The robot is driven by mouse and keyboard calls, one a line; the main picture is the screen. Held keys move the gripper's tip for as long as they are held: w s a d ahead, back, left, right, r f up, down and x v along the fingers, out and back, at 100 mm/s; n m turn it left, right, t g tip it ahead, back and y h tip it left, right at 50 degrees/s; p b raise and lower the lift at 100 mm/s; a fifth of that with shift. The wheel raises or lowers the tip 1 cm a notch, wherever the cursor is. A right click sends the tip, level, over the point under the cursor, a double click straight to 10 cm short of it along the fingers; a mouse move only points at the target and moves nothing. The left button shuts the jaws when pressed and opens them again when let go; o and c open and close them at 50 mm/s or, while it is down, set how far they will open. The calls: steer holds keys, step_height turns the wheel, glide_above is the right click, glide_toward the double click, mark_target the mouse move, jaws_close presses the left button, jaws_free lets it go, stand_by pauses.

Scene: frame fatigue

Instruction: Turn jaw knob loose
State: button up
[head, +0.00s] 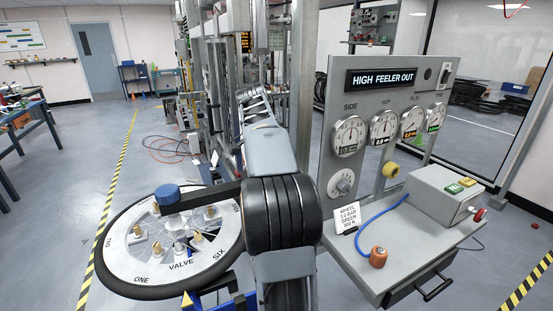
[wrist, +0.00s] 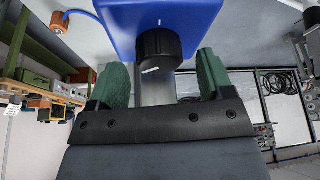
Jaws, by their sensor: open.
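The jaw knob (wrist: 158,50) is a black ribbed knob with a white mark on its face, set on a blue block (wrist: 190,18) in the wrist view. My gripper (wrist: 162,72) is open, with one green finger on each side of the knob in the picture. Gaps show between the knob and both fingers, so no contact is seen. I cannot tell whether the fingertips reach alongside the knob or stop short of it. In the head view my own arm fills the middle, and I cannot make out the gripper or the knob there.
A spoked wheel disc with a black tyre (head: 115,285) lies left of my arm. A grey console (head: 345,80) with several dials and a "HIGH FEELER OUT" display stands at the right. An orange fitting (head: 378,257) on a blue hose rests on its shelf.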

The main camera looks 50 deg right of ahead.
steer(key=shift+d+f, duration=0.25)
steer(key=shift+f, duration=0.35)
steer(key=c, duration=0.9)
